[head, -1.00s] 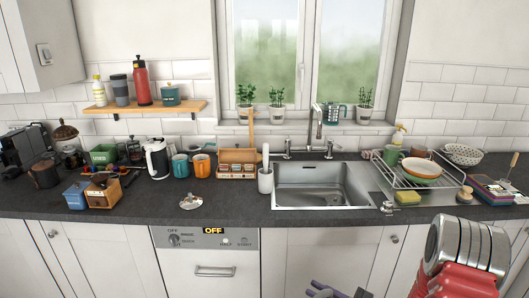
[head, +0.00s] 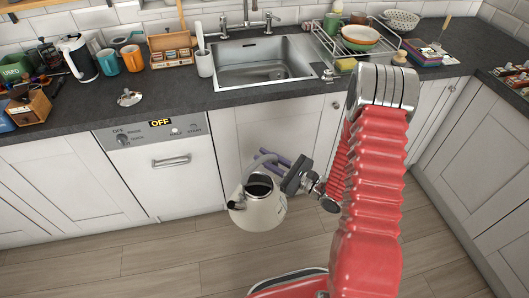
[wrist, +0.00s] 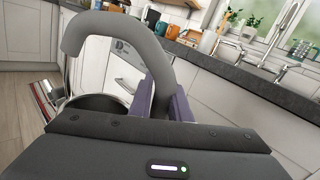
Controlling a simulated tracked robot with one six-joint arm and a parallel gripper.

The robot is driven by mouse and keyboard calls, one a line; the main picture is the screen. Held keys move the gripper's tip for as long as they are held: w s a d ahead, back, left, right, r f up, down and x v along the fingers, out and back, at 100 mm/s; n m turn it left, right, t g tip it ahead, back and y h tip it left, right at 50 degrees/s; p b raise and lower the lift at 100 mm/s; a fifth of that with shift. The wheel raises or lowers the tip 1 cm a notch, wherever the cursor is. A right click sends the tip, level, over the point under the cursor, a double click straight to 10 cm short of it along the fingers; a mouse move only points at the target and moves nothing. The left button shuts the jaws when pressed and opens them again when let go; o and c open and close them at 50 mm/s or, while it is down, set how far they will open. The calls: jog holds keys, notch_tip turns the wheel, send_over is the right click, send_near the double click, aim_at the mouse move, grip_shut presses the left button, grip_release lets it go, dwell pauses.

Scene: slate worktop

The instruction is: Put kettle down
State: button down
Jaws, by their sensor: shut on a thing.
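A cream kettle (head: 258,208) with a grey arched handle hangs in the air in front of the white lower cabinets, below the worktop's height. Its top is open and dark inside. My gripper (head: 271,163) has purple fingers and is shut on the kettle's handle. The wrist view shows the grey handle (wrist: 78,30) passing between the fingers, with part of the kettle's rim behind it. A shiny lid with a knob (head: 129,98) lies on the dark worktop (head: 180,105), apart from the kettle.
The worktop near the lid and before the sink (head: 262,62) is clear. An orange mug (head: 133,57), a white utensil pot (head: 204,63) and a dish rack (head: 345,55) stand farther back. The dishwasher front (head: 165,165) is left of the kettle. Wooden floor lies below.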

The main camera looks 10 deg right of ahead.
jog(key=shift+s+m+t+h, duration=0.1)
jog(key=shift+m+t+h, duration=0.5)
jog(key=shift+h, duration=0.1)
jog(key=shift+s+d+f+m+t+h, duration=0.15)
jog(key=shift+m+t+h, duration=0.15)
jog(key=shift+h, duration=0.25)
jog(key=shift+s+d+f+m+t+h, duration=0.1)
jog(key=shift+d+m+t+h, duration=0.15)
jog(key=shift+h, duration=0.3)
jog(key=shift+a, duration=0.1)
